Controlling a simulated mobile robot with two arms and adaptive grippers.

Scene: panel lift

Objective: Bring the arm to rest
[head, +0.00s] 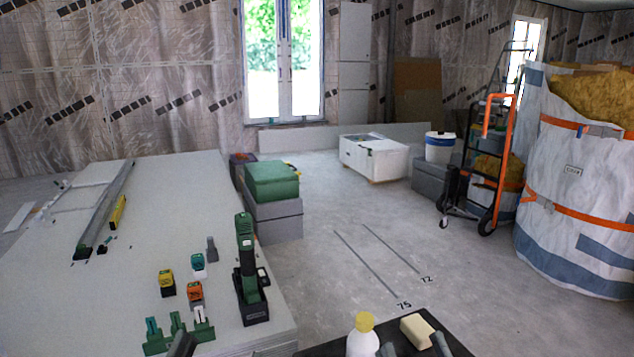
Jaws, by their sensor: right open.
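My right gripper (414,347) shows at the bottom edge as two dark grey fingertips set apart. It is open, with nothing visibly held. Its fingertips appear over a dark tray-like surface (326,349), just in front of a beige block (417,331). I cannot tell if they touch the block. A white bottle with a yellow cap (363,337) stands left of the fingertips. A dark grey tip at the bottom left, near the panel stack's front, seems to be my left gripper (183,344). Only this tip shows, so its jaws cannot be judged. The rest of both arms is out of frame.
A stack of pale panels (110,280) fills the left, bearing a green-black drill (246,270), small coloured tool pieces and a long grey rail (104,212). Green and grey cases (272,215) stand behind. Open floor (370,250) lies ahead; a hand truck (503,165) and large bag (575,200) are right.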

